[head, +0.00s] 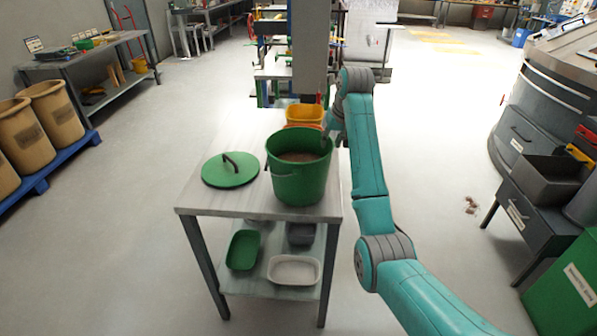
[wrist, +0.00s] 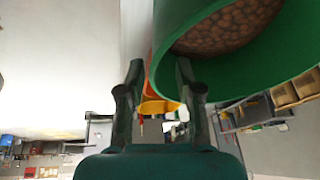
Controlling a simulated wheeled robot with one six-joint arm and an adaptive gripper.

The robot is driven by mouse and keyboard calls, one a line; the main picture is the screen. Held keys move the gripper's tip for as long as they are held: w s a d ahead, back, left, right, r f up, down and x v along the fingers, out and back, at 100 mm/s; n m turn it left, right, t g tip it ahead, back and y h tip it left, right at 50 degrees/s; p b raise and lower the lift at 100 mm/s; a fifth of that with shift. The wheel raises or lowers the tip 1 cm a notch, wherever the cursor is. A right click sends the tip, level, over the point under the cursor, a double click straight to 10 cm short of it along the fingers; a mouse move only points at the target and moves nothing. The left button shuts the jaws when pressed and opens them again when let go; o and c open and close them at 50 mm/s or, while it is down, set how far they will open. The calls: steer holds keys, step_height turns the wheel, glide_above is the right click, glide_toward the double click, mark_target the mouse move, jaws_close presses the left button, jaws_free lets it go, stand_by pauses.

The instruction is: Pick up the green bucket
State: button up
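The green bucket (head: 299,178) stands upright on the near part of a grey table, filled with brown pellets. In the wrist view its rim and wall (wrist: 262,75) fill the upper right. My gripper (wrist: 158,72) is open, with the fingers apart. In the wrist view one finger overlaps the green wall and the other is left of it, so the bucket's edge shows between them. I cannot tell whether either finger touches it. In the head view the gripper is at the bucket's far right rim, mostly hidden by my arm.
A green lid with a handle (head: 230,169) lies left of the bucket. A yellow container (head: 305,113) stands behind it. The lower shelf holds a green tray (head: 243,250) and a white tray (head: 294,270). A dark drawer cabinet (head: 541,205) is at the right. Floor left of the table is clear.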

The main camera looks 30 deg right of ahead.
mark_target(327, 152)
steer(key=shift+d+x, duration=0.2)
steer(key=shift+x, duration=3.4)
steer(key=shift+w, duration=0.15)
jaws_close()
steer(key=shift+r, duration=0.2)
